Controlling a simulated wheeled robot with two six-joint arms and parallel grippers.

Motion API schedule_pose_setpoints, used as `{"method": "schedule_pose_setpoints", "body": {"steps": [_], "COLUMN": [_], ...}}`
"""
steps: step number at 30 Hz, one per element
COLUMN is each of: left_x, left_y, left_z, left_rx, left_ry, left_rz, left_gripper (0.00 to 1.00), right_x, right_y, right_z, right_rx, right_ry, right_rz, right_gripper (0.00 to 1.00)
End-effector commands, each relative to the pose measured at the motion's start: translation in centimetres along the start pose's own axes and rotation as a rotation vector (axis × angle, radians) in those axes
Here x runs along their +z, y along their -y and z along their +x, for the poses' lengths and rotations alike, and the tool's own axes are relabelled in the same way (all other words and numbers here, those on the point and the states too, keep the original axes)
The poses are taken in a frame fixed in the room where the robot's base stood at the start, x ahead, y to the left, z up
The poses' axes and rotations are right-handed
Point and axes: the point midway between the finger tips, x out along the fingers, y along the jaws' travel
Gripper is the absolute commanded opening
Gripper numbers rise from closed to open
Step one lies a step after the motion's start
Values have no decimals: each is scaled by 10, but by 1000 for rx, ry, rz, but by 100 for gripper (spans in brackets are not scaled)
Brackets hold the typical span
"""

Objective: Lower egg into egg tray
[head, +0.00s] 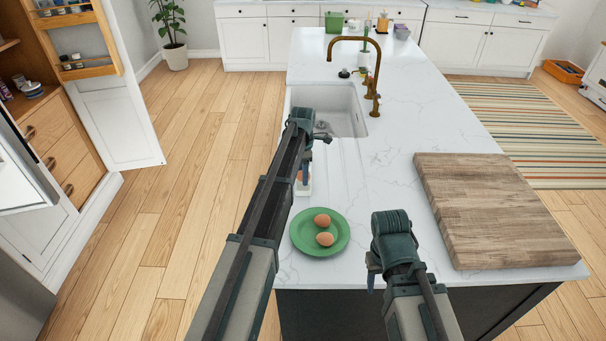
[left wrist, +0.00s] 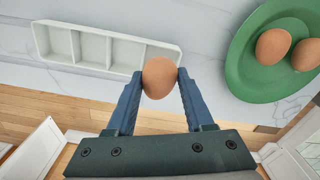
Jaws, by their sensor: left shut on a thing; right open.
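My left gripper (left wrist: 160,82) is shut on a brown egg (left wrist: 159,76), one blue finger on each side. The white egg tray (left wrist: 92,66) is a row of several compartments. The egg overlaps the tray's right end in the left wrist view; its height above the tray is hard to judge. The compartments I can see are empty. In the head view my left arm hides most of the tray (head: 304,189). A green plate (head: 304,245) with two brown eggs (head: 322,220) (head: 325,239) lies nearer to me. My right gripper (head: 373,271) is open and empty, right of the plate.
A wooden cutting board (head: 493,208) lies on the right of the white countertop (head: 385,165). A sink (head: 345,105) with a brass faucet (head: 373,75) is beyond the tray. The counter's left edge runs close beside the tray. Counter between plate and board is clear.

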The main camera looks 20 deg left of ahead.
Motion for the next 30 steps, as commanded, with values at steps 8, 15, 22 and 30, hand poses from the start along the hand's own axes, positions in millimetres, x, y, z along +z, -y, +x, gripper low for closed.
{"method": "schedule_pose_setpoints", "body": {"steps": [8,15,22,30], "left_x": [0,0,0,0], "left_y": [0,0,0,0], "left_z": [5,8,12,15], "left_rx": [0,0,0,0], "left_ry": [0,0,0,0], "left_rz": [0,0,0,0], "left_gripper": [34,34,34,34], "right_x": [0,0,-1,-1], "right_y": [0,1,1,2], "right_z": [5,8,12,15], "right_rx": [0,0,0,0], "right_ry": [0,0,0,0], "right_rz": [0,0,0,0], "right_gripper": [50,50,50,50]}}
